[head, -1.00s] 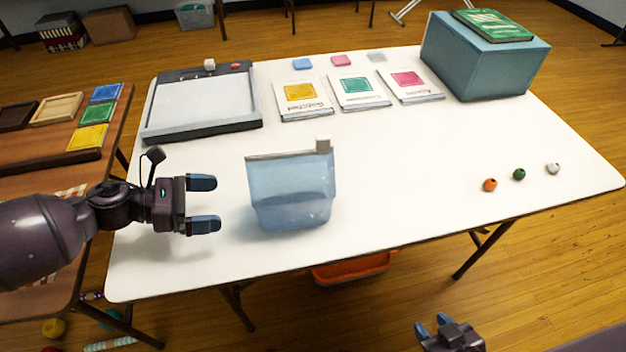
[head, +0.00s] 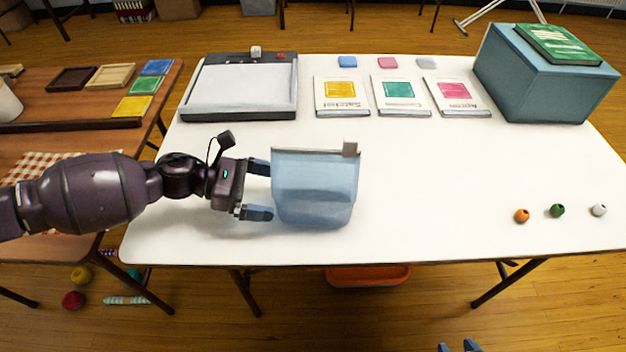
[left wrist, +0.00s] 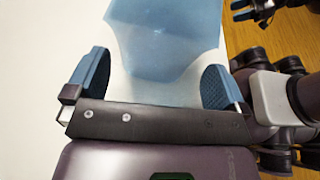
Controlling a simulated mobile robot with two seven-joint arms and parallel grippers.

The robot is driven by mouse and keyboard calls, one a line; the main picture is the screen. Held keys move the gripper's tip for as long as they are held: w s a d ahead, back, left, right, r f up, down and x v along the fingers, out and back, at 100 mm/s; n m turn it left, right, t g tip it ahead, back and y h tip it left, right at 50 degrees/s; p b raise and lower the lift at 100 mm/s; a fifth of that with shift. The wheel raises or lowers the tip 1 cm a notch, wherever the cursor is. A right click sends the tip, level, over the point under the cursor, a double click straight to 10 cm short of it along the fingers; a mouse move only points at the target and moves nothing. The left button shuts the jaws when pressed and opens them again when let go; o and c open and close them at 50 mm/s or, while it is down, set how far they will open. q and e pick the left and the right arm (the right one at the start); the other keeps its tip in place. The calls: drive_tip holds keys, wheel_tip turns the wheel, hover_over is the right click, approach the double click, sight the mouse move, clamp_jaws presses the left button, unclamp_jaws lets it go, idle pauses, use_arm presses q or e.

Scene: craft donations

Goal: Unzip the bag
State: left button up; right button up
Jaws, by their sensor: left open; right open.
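The translucent blue bag (head: 314,187) stands upright on the white table (head: 420,200). Only the fingertips of my right gripper (head: 459,346) show at the bottom edge, apart and away from the table.
A paper trimmer (head: 240,112) lies behind the bag. Several cards, including a yellow one (head: 342,92), and a teal box (head: 540,85) with a green book (head: 558,44) stand at the back. Beads, one orange (head: 521,216), lie at right.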

sight(304, 197)
use_arm(q)
drive_tip(key=shift+x, duration=4)
